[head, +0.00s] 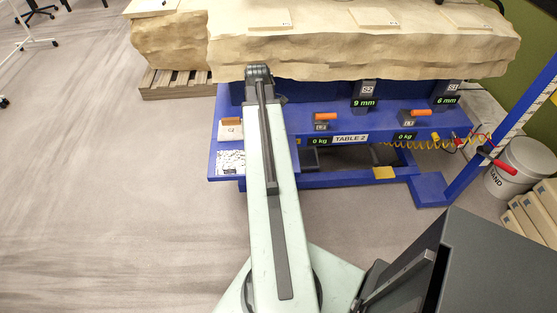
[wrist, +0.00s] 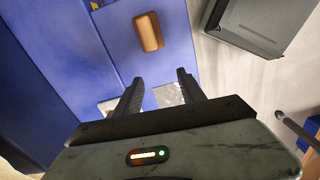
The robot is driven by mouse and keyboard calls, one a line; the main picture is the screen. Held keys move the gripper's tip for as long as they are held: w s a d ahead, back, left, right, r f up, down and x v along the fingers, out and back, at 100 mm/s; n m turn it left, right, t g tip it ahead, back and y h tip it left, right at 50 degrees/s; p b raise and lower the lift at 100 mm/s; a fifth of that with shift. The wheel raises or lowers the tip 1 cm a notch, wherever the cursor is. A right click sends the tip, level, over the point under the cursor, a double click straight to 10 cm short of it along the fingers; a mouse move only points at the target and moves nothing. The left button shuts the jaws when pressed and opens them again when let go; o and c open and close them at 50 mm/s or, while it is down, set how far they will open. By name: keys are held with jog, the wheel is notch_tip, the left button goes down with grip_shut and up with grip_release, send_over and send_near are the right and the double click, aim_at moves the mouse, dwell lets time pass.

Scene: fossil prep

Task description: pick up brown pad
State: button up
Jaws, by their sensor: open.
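The brown pad (wrist: 148,32) is a small rounded block lying on a blue surface in the upper middle of the wrist view. My gripper (wrist: 156,84) is open and empty, with its two dark fingers pointing toward the pad. The pad is beyond the fingertips and apart from them, roughly in line with the gap. In the head view a small brown block (head: 232,121) sits at the left end of the blue table, left of my arm; I cannot tell for sure that it is the same pad. My gripper is hidden in the head view.
A white sand bucket (head: 519,166) is at the right.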

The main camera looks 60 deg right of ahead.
jog(key=shift+n, duration=0.4)
jog(key=s+d, duration=0.2)
jog(key=s+d+f, duration=0.1)
jog(key=s, duration=0.1)
jog(key=shift+s+d+f, duration=0.2)
jog(key=shift+s+d, duration=0.1)
jog(key=shift+d, duration=0.1)
notch_tip(320, 180, down, 8)
jog(key=b, duration=0.8)
jog(key=shift+s+d, duration=0.1)
jog(key=shift+r, duration=0.15)
grip_shut()
